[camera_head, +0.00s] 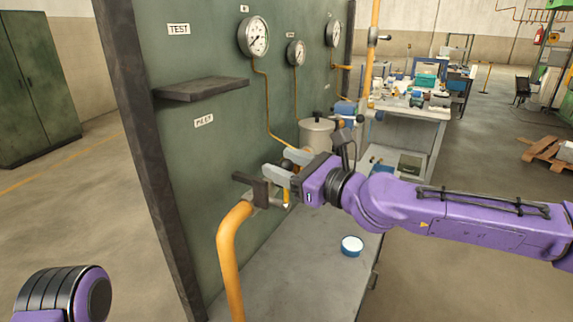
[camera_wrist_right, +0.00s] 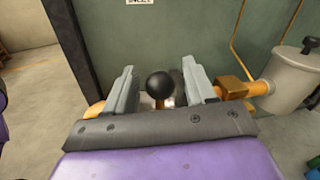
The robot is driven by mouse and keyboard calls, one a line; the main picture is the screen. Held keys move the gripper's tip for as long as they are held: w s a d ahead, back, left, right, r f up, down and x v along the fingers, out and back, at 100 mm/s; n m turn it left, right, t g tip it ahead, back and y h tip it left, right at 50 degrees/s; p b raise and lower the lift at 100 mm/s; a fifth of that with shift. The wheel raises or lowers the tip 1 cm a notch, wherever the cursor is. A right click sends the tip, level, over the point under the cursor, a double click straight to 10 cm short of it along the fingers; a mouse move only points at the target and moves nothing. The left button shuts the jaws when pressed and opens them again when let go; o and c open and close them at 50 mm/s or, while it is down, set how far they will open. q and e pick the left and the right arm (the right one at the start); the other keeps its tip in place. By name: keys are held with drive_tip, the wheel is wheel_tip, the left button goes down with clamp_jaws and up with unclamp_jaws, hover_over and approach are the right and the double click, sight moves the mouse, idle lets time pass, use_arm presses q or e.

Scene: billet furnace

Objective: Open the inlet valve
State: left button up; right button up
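The inlet valve appears to be the brass fitting on the pipe line at the green panel, with a black ball knob (camera_wrist_right: 160,83) on a short orange stem. In the head view the knob (camera_head: 289,164) is partly hidden by my right gripper. My right gripper (camera_head: 277,163) is open, with its two grey fingers on either side of the knob. My left gripper is out of view; only a purple and black part of my left arm shows at the lower left.
A thick orange pipe (camera_head: 231,250) rises in front of the panel (camera_head: 205,150). A grey canister (camera_head: 317,133) stands just beyond the gripper. A dark shelf (camera_head: 203,88) and gauges (camera_head: 253,37) are above. A small blue-and-white container (camera_head: 351,245) sits on the grey surface below.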

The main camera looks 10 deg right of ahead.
clamp_jaws()
drive_tip(key=s+n+b, duration=0.1)
drive_tip(key=b, duration=0.1)
drive_tip(key=a+n+b, duration=0.1)
drive_tip(key=b, duration=0.1)
drive_tip(key=shift+s+a+f+n, duration=0.2)
drive_tip(key=shift+s+f+n, duration=0.05)
drive_tip(key=shift+s+n, duration=0.15)
